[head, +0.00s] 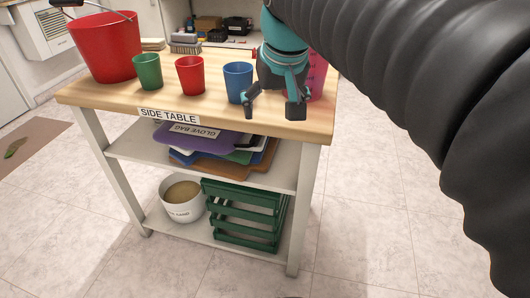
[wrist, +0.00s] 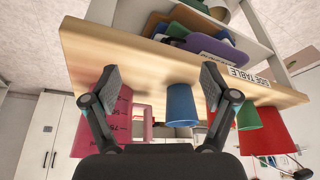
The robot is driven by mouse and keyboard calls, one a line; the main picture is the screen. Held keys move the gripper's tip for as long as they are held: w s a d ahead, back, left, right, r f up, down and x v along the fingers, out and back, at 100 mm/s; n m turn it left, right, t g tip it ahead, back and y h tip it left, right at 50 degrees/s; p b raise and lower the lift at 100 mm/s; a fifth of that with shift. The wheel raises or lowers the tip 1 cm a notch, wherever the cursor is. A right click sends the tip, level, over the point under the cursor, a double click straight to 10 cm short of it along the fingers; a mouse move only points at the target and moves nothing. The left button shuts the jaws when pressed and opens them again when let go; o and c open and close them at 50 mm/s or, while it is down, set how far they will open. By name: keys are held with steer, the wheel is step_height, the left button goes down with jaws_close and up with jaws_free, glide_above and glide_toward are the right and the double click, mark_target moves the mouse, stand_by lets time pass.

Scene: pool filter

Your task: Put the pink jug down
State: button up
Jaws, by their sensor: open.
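The pink jug (head: 318,76) stands on the wooden top of the side table (head: 205,112), near its right end. In the head view it is mostly hidden behind my gripper and wrist. In the upside-down wrist view the jug (wrist: 92,136) shows dark measuring marks and a handle to its right. My gripper (head: 273,111) is open with nothing between its fingers, in front of the jug, close to the table's front edge. In the wrist view one finger of the gripper (wrist: 161,78) overlaps the jug; I cannot tell whether they touch.
A blue cup (head: 238,82), a red cup (head: 190,75), a green cup (head: 147,71) and a large red bucket (head: 102,48) stand left of my gripper. Lower shelves hold boards, a white pot (head: 182,203) and a green crate (head: 245,215). Floor to the right is clear.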

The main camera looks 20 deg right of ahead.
steer(key=s+a+f+n+t, duration=0.1)
steer(key=s+a+f, duration=0.1)
steer(key=s+f, duration=0.9)
step_height(320, 180, down, 3)
steer(key=shift+f, duration=0.1)
steer(key=shift+a, duration=0.1)
